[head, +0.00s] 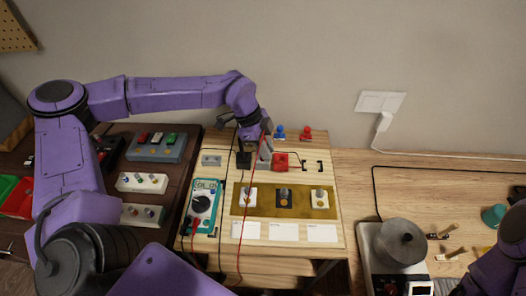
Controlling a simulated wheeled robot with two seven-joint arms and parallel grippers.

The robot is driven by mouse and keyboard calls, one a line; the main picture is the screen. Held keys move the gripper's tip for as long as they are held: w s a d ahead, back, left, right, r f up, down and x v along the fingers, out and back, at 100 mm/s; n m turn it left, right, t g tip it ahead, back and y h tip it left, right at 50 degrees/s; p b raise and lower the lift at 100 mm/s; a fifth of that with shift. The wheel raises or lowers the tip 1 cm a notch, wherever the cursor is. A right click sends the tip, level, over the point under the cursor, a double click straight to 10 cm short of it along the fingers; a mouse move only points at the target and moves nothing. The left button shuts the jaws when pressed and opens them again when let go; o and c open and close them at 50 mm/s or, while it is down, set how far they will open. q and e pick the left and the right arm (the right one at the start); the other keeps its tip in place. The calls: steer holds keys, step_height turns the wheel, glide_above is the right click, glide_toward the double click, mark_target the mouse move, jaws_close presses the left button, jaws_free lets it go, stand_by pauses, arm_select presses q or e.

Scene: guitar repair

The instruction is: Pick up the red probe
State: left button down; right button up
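My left gripper (264,160) points down over the back middle of the light wooden board (221,145), between a black block (244,160) and a red block (281,162). A thin red lead (250,210) runs up from the board's front edge to my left gripper. A red probe cannot be made out clearly; its end of the lead is hidden at the fingers. Whether the fingers are open or shut on it is too small to tell. My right gripper is out of view.
Blue (280,132) and red (306,133) pegs stand at the board's back edge. A gold strip (237,202) with several switch-like parts crosses the board, above white cards. Pedal boxes sit on the dark surface at left.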

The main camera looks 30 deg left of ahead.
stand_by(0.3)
arm_select(q)
step_height(320, 180, up, 4)
steer(key=p, duration=0.3)
steer(key=shift+s+r+p, duration=0.1)
steer(key=shift+r+p, duration=0.15)
steer(key=shift+p, duration=0.1)
steer(key=s+a+r+p, duration=0.1)
steer(key=s+r+p, duration=0.5)
steer(key=s, duration=0.7)
step_height(320, 180, up, 2)
steer(key=shift+s+r, duration=0.25)
steer(key=shift+s, duration=0.1)
